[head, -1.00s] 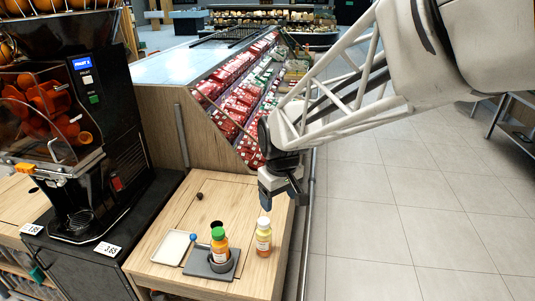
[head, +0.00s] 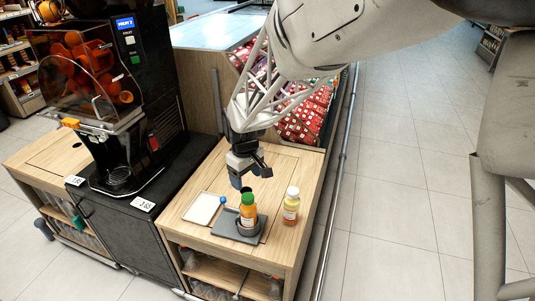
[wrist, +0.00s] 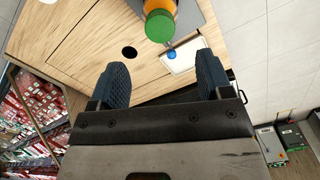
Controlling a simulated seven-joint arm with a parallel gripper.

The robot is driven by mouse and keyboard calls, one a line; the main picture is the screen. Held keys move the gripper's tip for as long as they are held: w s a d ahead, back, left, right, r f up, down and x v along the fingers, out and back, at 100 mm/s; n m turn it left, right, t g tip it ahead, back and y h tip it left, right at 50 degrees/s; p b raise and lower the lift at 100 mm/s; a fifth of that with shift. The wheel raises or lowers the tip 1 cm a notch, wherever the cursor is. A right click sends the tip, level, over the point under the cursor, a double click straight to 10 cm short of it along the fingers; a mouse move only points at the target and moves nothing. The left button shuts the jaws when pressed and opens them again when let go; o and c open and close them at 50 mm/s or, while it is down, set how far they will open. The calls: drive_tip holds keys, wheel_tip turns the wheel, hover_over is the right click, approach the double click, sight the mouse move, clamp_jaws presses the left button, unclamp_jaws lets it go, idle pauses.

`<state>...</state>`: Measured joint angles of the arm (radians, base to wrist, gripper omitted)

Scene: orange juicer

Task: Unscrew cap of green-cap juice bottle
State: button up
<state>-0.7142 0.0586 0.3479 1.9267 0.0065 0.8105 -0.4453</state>
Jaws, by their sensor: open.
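The green-cap juice bottle (head: 249,215) stands upright in a grey holder (head: 222,228) on the wooden counter. It is orange, and its green cap (head: 247,196) is on it. In the wrist view the green cap (wrist: 159,25) shows at the top, ahead of the fingertips and roughly centred between them. My gripper (head: 251,177) is open and empty, just above and behind the bottle in the head view. Nothing touches the cap.
A second juice bottle (head: 291,208) with a pale cap stands to the right. A white tray (head: 203,208) and a small blue ball (head: 223,200) are on the left. The juicer (head: 125,95) stands further left. The counter has a dark round hole (wrist: 129,52).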

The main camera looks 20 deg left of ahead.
sight(248, 197)
drive_tip(key=shift+f, duration=0.15)
drive_tip(key=shift+f, duration=3.7)
drive_tip(key=c, duration=1.1)
drive_tip(key=shift+c, duration=0.2)
drive_tip(key=shift+n, duration=0.3)
drive_tip(key=n, duration=0.3)
drive_tip(key=shift+n, duration=0.8)
